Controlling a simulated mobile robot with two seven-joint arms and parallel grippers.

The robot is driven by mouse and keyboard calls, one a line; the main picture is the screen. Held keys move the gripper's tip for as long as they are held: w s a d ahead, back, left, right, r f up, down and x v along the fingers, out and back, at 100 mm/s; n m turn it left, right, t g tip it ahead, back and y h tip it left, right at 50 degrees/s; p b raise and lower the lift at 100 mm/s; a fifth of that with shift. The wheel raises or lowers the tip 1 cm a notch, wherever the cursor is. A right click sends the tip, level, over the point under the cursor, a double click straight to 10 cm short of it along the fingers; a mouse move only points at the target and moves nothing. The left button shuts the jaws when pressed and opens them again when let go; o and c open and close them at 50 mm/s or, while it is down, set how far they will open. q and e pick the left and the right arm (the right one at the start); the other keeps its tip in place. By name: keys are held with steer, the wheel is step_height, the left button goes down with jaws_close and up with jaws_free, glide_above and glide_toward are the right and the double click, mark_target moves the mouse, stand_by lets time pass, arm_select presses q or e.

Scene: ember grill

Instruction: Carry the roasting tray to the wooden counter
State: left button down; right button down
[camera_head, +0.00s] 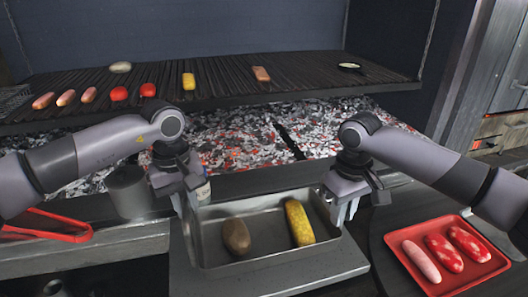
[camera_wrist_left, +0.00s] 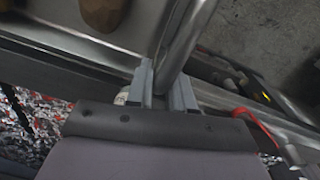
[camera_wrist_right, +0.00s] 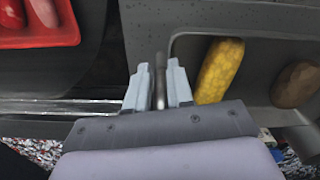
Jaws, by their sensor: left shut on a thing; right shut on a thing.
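The metal roasting tray (camera_head: 266,222) is in the lower middle of the head view, with a brown potato (camera_head: 236,237) and a yellow corn cob (camera_head: 299,223) in it. My left gripper (camera_head: 196,200) is shut on the tray's left side; the left wrist view shows its fingers (camera_wrist_left: 162,88) around a metal bar. My right gripper (camera_head: 343,212) is shut on the right side; the right wrist view shows a thin metal bar between its fingers (camera_wrist_right: 159,86). I cannot tell whether the tray is lifted. No surface is clearly recognisable as the wooden counter.
Red tongs (camera_head: 50,226) and a grey metal cup (camera_head: 127,191) are at the left. Behind are glowing coals (camera_head: 240,140) under a grill grate (camera_head: 220,75) bearing food.

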arm_select(q)
steer(key=shift+s+d+r, duration=0.1)
steer(key=shift+d+r, duration=0.05)
steer(key=shift+d, duration=0.05)
arm_select(e)
steer(key=shift+s+a+r, duration=0.1)
steer(key=shift+s+a, duration=0.05)
steer(key=shift+a, duration=0.1)
